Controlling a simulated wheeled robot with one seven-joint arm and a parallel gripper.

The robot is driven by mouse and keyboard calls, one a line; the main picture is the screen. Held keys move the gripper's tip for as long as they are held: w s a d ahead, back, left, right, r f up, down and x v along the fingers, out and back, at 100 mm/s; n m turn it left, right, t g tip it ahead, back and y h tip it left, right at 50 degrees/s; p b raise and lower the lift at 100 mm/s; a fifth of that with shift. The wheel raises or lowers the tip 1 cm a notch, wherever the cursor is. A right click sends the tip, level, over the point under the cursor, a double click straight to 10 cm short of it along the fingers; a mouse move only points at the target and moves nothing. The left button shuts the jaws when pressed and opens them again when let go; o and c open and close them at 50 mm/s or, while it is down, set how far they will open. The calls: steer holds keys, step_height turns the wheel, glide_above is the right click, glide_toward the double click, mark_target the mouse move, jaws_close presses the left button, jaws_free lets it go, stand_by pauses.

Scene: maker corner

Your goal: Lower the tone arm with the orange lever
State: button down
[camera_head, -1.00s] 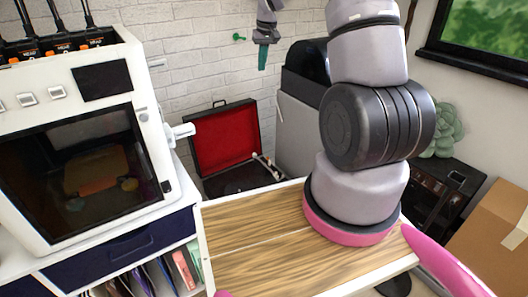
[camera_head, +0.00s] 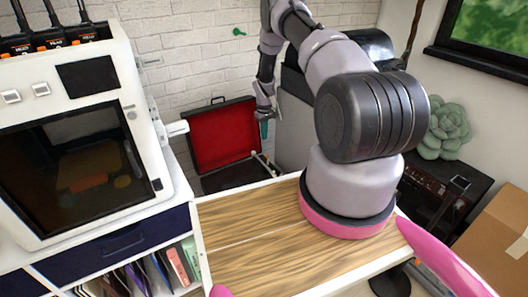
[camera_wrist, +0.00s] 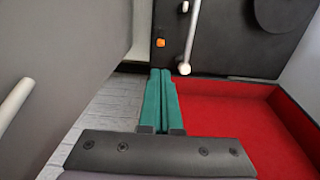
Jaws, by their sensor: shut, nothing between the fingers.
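The record player is an open case with a red-lined lid (camera_head: 222,138). Its dark deck (camera_head: 232,178) lies behind the wooden top, and the lid lining also shows in the wrist view (camera_wrist: 235,118). The white tone arm (camera_wrist: 189,38) runs along the deck in the wrist view; whether it is raised, I cannot tell. The small orange lever (camera_wrist: 160,43) is just left of the tone arm. My gripper (camera_wrist: 159,72) is shut and empty, its green fingertips below the lever in the picture, apart from it. In the head view my gripper (camera_head: 264,130) hangs over the case's right side.
A grey panel-like body (camera_wrist: 60,65) with a pale handle fills the left of the wrist view. A white machine with a dark window (camera_head: 85,150) stands at left. A cardboard box (camera_head: 495,235) stands at right.

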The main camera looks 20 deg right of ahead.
steer(key=shift+f, duration=0.1)
glide_above(265, 160)
step_height(265, 160, down, 10)
steer(key=shift+a+r, duration=0.1)
steer(key=shift+a, duration=0.05)
stand_by(0.5)
stand_by(0.4)
